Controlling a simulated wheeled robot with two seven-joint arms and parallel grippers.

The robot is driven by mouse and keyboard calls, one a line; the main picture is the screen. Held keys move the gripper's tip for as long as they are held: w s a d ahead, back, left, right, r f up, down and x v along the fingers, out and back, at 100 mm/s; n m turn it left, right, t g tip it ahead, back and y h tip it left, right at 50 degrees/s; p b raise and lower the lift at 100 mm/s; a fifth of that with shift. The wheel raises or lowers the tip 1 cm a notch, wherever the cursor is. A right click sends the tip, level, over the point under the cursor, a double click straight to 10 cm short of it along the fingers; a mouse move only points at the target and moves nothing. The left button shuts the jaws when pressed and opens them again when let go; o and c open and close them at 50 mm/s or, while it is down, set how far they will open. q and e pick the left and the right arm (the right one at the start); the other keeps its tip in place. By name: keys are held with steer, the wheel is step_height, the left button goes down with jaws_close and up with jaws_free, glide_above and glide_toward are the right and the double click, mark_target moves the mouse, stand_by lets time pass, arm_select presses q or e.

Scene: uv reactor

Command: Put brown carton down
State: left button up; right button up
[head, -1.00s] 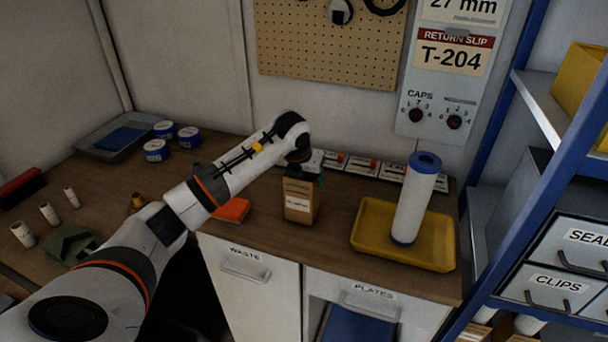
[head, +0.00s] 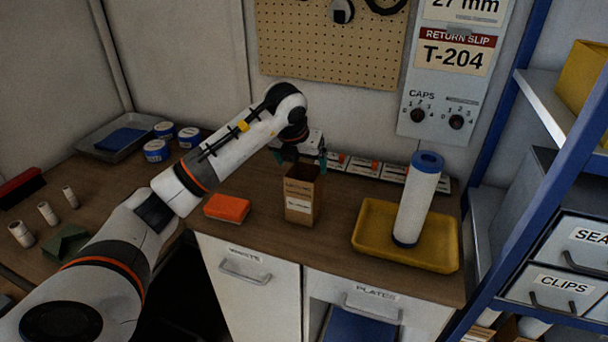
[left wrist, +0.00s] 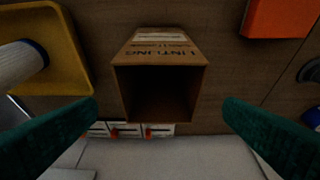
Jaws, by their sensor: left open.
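The brown carton (head: 299,199) stands upright on the wooden bench, open at the top, with a pale label on its front. My left gripper (head: 298,160) is just above and behind it, with its fingers spread apart. In the left wrist view the carton (left wrist: 160,50) lies between and beyond the two green fingertips (left wrist: 160,120), with a clear gap on both sides and its dark open top facing the camera. Nothing is held. My right gripper is not in view.
A yellow tray (head: 443,252) with a white-and-blue cylinder (head: 416,200) is right of the carton. An orange block (head: 227,208) lies to its left. A row of small white boxes (head: 362,166) lines the wall behind. A blue shelf rack (head: 508,110) stands at the right.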

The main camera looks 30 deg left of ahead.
arm_select(q)
steer(key=v, duration=0.5)
